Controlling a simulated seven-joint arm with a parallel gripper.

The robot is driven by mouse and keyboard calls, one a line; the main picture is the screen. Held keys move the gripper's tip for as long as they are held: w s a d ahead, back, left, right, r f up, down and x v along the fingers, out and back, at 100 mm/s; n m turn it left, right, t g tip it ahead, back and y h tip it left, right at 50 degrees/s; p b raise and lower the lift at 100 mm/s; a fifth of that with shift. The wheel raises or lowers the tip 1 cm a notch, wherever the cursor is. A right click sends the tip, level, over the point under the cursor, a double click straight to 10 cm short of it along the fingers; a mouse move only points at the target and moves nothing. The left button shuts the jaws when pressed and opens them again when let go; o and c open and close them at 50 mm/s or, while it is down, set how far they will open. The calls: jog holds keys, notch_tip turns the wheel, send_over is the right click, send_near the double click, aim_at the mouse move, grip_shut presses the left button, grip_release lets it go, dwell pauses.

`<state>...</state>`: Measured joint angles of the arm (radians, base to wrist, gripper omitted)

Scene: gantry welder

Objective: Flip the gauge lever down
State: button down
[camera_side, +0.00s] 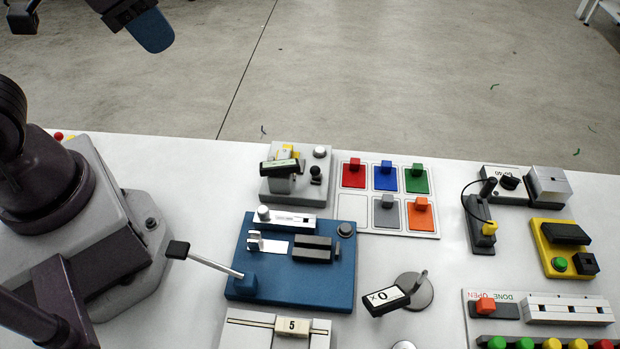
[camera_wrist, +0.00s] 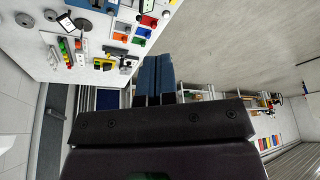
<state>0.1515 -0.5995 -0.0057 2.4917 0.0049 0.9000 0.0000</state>
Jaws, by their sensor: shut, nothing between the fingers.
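My gripper (camera_side: 152,34) is at the top left of the side view, high up and far from the work. In the wrist view its blue fingers (camera_wrist: 156,78) are together, with nothing between them. A blue base plate (camera_side: 328,284) lies on the table, with a metal lever (camera_side: 215,263) sticking out to the left to a black grip (camera_side: 178,249). To its right, a small tilted display (camera_side: 385,298) reading about 0 sits by a round grey disc (camera_side: 424,292) with a short upright stick. No label shows which of these is the gauge lever.
Behind the blue plate stands a grey block device (camera_side: 297,184). A tray of coloured knobbed tiles (camera_side: 350,212) is right of it. Switch boxes (camera_side: 500,182), a yellow box (camera_side: 548,235) and a button panel (camera_side: 480,330) fill the right. White table shows between them.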

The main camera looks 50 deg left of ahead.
jog(key=w+d+f+m+t+y, duration=0.1)
jog(key=d+f+m+t+y, duration=0.1)
jog(key=d+f+m, duration=0.3)
jog(key=w+d+f+m+t+y, duration=0.2)
jog(key=d+f+m, duration=0.4)
jog(key=f+m, duration=0.3)
jog(key=w+d+f+m+t+y, duration=0.2)
jog(key=d+f+m+y, duration=0.2)
jog(key=m, duration=0.9)
jog(key=shift+w+d+f+m, duration=0.1)
jog(key=shift+d+f, duration=0.3)
jog(key=shift+f, duration=0.3)
jog(key=shift+w+d+f+m, duration=0.1)
jog(key=shift+d+f, duration=0.3)
jog(key=shift+f, duration=0.25)
jog(key=shift+d+f+m, duration=0.1)
jog(key=shift+d+f, duration=0.3)
jog(key=shift+f, duration=0.3)
